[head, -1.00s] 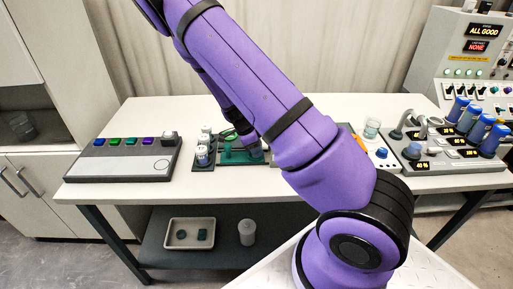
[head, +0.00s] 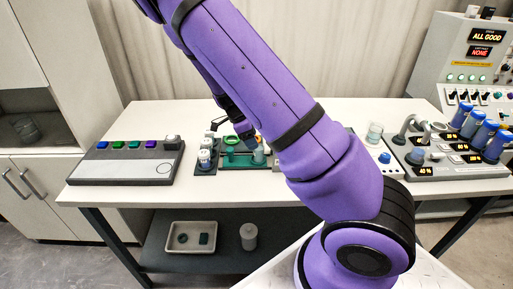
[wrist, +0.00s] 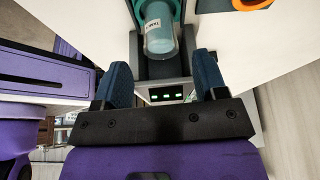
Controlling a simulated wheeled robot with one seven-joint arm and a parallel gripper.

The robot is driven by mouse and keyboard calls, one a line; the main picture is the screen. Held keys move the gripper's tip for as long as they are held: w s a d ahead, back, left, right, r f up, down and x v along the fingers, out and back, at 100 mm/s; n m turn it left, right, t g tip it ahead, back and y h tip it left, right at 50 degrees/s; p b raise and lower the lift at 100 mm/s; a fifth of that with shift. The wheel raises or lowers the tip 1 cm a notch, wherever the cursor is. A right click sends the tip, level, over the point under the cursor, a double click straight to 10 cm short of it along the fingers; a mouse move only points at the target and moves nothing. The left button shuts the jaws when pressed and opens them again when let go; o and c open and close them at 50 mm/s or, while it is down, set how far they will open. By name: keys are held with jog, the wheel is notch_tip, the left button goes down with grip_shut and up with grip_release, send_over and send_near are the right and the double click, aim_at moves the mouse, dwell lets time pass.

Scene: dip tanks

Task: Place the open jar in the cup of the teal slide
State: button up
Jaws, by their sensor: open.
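The jar (wrist: 157,30), pale blue with a white label, stands in the teal cup of the slide (wrist: 178,12) in the wrist view. In the head view the jar (head: 259,156) shows at the right end of the teal slide (head: 236,160), partly behind my arm. My gripper (wrist: 163,80) is open and empty, its two blue fingertips apart and clear of the jar. In the head view my gripper (head: 246,132) is just above the jar. The jar's mouth is cut off in the wrist view.
A rack with white-capped jars (head: 206,155) stands left of the slide. A button panel (head: 125,163) is at the table's left. A glass (head: 375,132) and a console with blue cylinders (head: 470,130) are at the right. The table's back strip is clear.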

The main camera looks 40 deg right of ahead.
jog(key=s+a+r+n+t+y, duration=0.1)
jog(key=s+a+r+n+y, duration=0.2)
jog(key=r, duration=0.5)
jog(key=s+a+r+n+t, duration=0.1)
jog(key=s+a+r+n, duration=0.1)
jog(key=s+r+n, duration=0.45)
jog(key=s+a+r+n+t+y, duration=0.1)
jog(key=a+r+n+y, duration=0.15)
jog(key=r, duration=0.65)
jog(key=s+a+r+n+t+h, duration=0.1)
jog(key=s+r+n+t, duration=0.1)
jog(key=s+r+n, duration=0.3)
jog(key=s+a+r+n+t, duration=0.2)
jog(key=s+r+n, duration=0.3)
jog(key=s, duration=0.7)
jog(key=shift+s+n+h, duration=0.2)
jog(key=shift+n+h, duration=0.15)
jog(key=shift+n, duration=0.55)
jog(key=shift+w+a, duration=0.1)
